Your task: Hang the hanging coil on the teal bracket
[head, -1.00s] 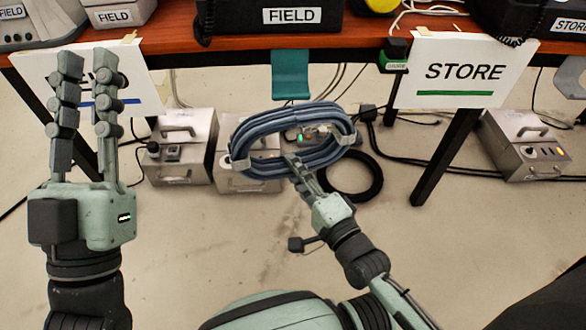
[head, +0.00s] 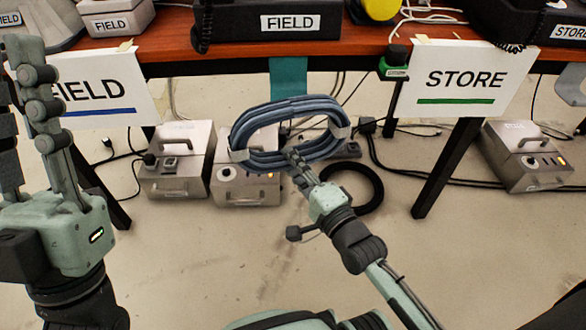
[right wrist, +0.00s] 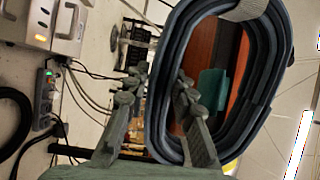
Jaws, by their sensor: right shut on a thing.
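The hanging coil (head: 250,140) is a dark blue oval loop of cable with grey ties. My right gripper (head: 293,156) is shut on its lower side; the right wrist view shows the strands (right wrist: 166,88) between the fingers (right wrist: 157,92). The teal bracket (head: 289,76) hangs from the front edge of the table. In the head view the coil's top overlaps its lower end. In the right wrist view the bracket (right wrist: 211,86) shows through the loop's opening; contact cannot be told. My left gripper (head: 28,120) is empty, fingers apart, at the left edge.
The wooden table (head: 230,60) carries phones with labels. Metal boxes (head: 182,160), cables and a black cable ring (head: 372,185) lie on the floor.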

